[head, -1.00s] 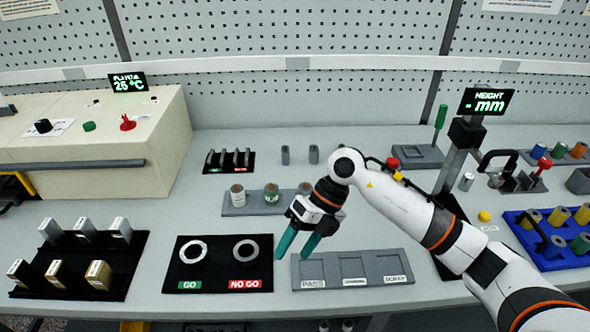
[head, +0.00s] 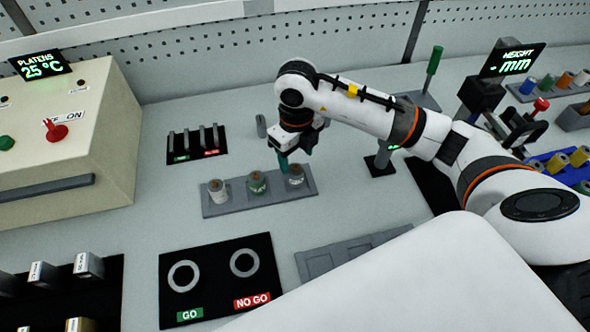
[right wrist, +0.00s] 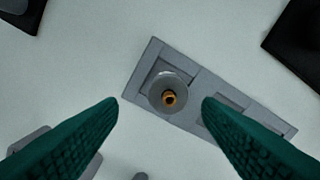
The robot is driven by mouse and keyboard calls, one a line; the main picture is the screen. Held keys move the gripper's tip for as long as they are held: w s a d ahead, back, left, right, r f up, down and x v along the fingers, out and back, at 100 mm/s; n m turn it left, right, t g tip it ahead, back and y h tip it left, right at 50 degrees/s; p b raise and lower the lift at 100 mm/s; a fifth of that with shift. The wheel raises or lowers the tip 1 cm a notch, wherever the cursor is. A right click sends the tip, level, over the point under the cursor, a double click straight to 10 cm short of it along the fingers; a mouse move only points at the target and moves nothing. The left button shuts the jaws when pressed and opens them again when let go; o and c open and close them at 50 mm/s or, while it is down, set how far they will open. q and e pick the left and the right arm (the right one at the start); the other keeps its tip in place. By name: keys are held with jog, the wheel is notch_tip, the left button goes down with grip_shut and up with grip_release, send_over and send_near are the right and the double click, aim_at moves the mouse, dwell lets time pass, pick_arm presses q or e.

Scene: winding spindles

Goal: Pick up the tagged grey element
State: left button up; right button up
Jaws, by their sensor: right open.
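A grey tray (head: 232,206) holds three short round elements in a row. The left one (head: 217,191) is pale grey, the middle one (head: 257,183) is green, and the right one (head: 295,176) is grey with a pale label. My right gripper (head: 284,162) points down at the right grey element, its fingers open and partly in front of it. The right wrist view shows a round grey element (right wrist: 160,82) with an orange core at one end of the tray, between and beyond the open green fingers (right wrist: 160,103). My left gripper is out of view.
A black GO / NO GO board (head: 215,270) lies in front of the tray. A black rack (head: 196,157) with upright pieces stands behind it. A beige platen box (head: 75,140) is at left. A large white shape covers the lower right.

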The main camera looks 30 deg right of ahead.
aim_at(295, 173)
jog(key=shift+f, duration=0.65)
jog(key=f, duration=0.1)
jog(key=f+p, duration=0.1)
jog(key=f, duration=0.1)
jog(key=f+p, duration=0.1)
jog(key=shift+s+a+f, duration=0.15)
jog(key=shift+s+a, duration=0.2)
jog(key=shift+f, duration=0.25)
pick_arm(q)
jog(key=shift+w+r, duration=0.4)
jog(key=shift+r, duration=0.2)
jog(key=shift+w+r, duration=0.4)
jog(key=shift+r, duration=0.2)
pick_arm(e)
jog(key=shift+w+f, duration=0.1)
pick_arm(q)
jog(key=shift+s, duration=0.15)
pick_arm(e)
jog(key=c, duration=1.1)
